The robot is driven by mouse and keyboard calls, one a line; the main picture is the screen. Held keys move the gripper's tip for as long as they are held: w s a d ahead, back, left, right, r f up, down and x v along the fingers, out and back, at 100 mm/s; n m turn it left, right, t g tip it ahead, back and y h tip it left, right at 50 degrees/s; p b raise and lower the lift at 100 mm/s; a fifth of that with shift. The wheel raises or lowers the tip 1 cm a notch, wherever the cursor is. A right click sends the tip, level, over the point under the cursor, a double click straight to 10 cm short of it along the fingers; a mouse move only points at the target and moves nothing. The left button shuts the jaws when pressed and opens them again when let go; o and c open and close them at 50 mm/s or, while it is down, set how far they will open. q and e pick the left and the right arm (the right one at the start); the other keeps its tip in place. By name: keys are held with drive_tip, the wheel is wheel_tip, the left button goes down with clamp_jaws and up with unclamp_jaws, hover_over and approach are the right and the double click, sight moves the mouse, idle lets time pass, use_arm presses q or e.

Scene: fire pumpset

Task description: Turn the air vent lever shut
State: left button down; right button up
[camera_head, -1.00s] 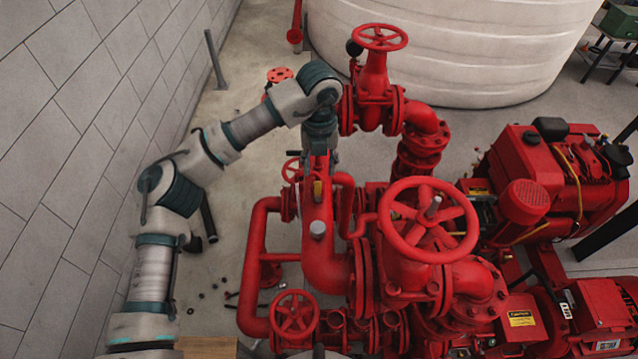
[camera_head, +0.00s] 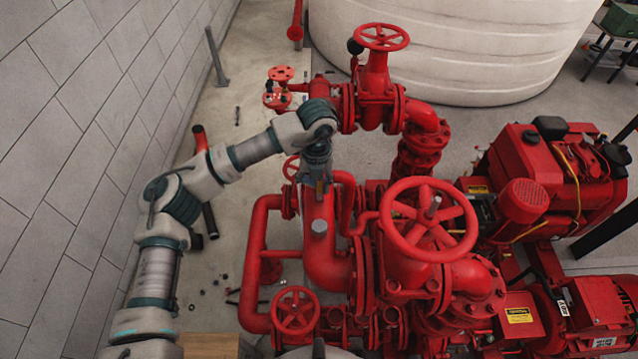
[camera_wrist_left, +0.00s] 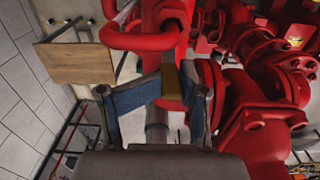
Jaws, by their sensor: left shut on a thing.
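The air vent lever is a small yellow-brown piece, seen in the left wrist view (camera_wrist_left: 171,78) in front of the red pipe. In the head view only a small yellow bit of it (camera_head: 320,187) shows at the top of the upright red pipe. My left gripper (camera_head: 317,182) reaches down onto it from above. In the left wrist view, its two blue-grey fingers (camera_wrist_left: 166,88) stand on either side of the lever, shut on it. The gripper hides much of the lever in the head view. My right gripper is not in view.
A large red handwheel (camera_head: 428,220) is to the right and a smaller one (camera_head: 295,311) in front. A white tank (camera_head: 450,60) stands behind. Floor is open on the left, beside the tiled wall.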

use_arm(q)
drive_tip(key=shift+s+d, duration=0.2)
drive_tip(key=shift+d, duration=0.2)
drive_tip(key=shift+a+f, duration=0.1)
drive_tip(key=shift+a, duration=0.15)
drive_tip(key=shift+d, duration=0.15)
drive_tip(key=shift+h, duration=0.3)
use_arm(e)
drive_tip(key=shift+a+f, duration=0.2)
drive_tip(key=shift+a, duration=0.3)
